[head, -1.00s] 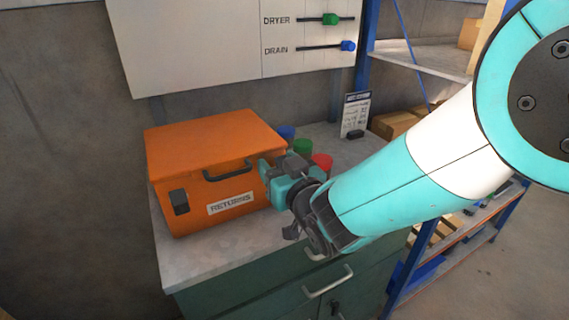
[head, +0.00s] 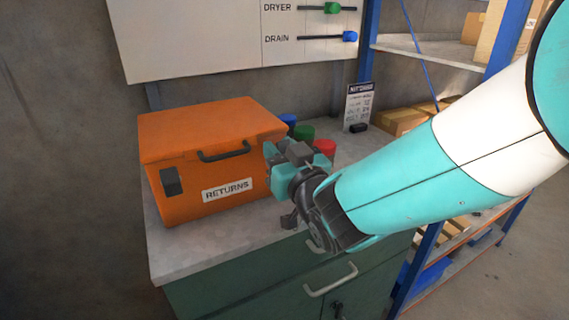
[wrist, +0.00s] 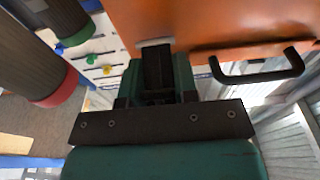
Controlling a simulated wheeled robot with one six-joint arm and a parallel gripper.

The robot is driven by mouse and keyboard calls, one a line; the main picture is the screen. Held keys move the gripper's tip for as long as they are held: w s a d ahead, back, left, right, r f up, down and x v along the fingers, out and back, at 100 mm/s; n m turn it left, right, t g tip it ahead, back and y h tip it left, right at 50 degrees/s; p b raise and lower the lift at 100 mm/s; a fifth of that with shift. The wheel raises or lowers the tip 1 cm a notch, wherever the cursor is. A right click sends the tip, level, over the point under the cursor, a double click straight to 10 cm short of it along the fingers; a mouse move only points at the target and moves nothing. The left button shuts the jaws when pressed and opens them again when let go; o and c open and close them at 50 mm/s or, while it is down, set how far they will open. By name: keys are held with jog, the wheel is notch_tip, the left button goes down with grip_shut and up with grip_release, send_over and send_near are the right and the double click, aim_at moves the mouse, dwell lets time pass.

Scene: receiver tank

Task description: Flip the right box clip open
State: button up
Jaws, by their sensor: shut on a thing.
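The orange box (head: 210,155), labelled RETURNS, stands on the cabinet top with its lid down. Its left clip (head: 171,182) is dark and lies flat against the front. My gripper (head: 274,160) is at the right end of the box front and hides the right clip in the head view. In the wrist view, the dark right clip (wrist: 157,70) sits between the teal fingers of my gripper (wrist: 158,80), which are shut on it. A pale plate shows above it against the orange wall (wrist: 215,22). Whether the clip has tilted is unclear.
The box handle (head: 224,152) is beside my gripper, also seen in the wrist view (wrist: 257,68). Blue, green and red (head: 324,148) cylinders stand close behind my gripper. A small sign (head: 357,106) stands at the back. Grey worktop (head: 200,246) is clear in front.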

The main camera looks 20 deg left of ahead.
jog(key=o, duration=0.9)
jog(key=b+v, duration=1.2)
jog(key=v, duration=0.5)
jog(key=shift+s+d+b, duration=0.1)
jog(key=shift+s+b, duration=0.15)
jog(key=shift+b, duration=0.05)
